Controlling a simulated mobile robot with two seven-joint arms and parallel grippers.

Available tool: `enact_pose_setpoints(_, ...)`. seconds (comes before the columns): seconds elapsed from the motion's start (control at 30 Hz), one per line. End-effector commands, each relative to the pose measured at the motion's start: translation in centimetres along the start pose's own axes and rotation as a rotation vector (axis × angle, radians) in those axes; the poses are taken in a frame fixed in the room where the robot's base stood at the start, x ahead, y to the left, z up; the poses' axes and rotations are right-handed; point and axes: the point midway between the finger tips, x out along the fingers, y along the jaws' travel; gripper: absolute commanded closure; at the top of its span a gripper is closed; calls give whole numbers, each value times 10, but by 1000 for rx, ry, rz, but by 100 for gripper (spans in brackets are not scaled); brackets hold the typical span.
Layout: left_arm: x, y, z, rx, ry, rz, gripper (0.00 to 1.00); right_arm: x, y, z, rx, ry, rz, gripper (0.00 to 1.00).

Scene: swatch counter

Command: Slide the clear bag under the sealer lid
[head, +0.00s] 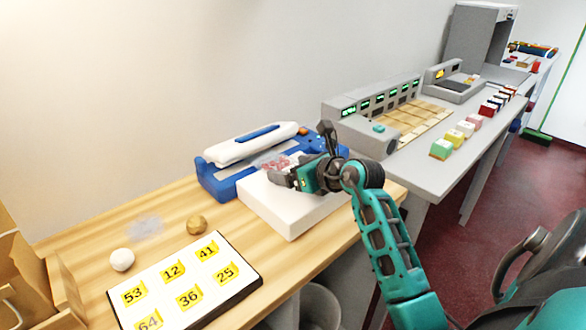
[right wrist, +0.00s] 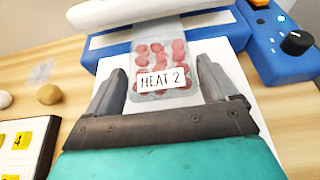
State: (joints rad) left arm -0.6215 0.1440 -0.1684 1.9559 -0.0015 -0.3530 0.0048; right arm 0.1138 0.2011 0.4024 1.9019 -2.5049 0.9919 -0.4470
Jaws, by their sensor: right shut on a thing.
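The sealer (head: 215,185) has a blue body and a long white lid (head: 250,143) with a blue strip; it also shows in the right wrist view (right wrist: 262,45). The clear bag (right wrist: 160,85) holds red round pieces and bears a label reading "MEAT 2". It lies over the white block in front of the sealer, its far end at the gap below the lid (right wrist: 140,10). In the head view the bag (head: 272,163) is partly hidden. My left gripper is not in view.
A white block (head: 290,217) stands before the sealer. On the wooden table are a number board (head: 215,270), a white ball (head: 122,260), a brown ball (head: 196,224) and a flat see-through sheet (head: 147,228). A grey counter with keyed machines (head: 385,105) stands at the right.

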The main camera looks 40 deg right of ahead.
Motion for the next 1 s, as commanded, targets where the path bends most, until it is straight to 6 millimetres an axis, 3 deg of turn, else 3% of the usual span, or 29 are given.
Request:
enact_pose_setpoints(0.5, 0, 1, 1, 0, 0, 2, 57, 2, 0, -4, 0, 0, 0, 44)
enact_pose_setpoints(0.53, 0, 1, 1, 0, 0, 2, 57, 1, 0, -3, 0, 0, 0, 11)
enact_pose_setpoints(0.6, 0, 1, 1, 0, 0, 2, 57, 1, 0, -4, 0, 0, 0, 4)
enact_pose_setpoints(0.67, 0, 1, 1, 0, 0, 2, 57, 1, 0, -4, 0, 0, 0, 0)
enact_pose_setpoints(1.0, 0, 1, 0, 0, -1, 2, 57, -6, 0, -4, 0, 1, -1, 0)
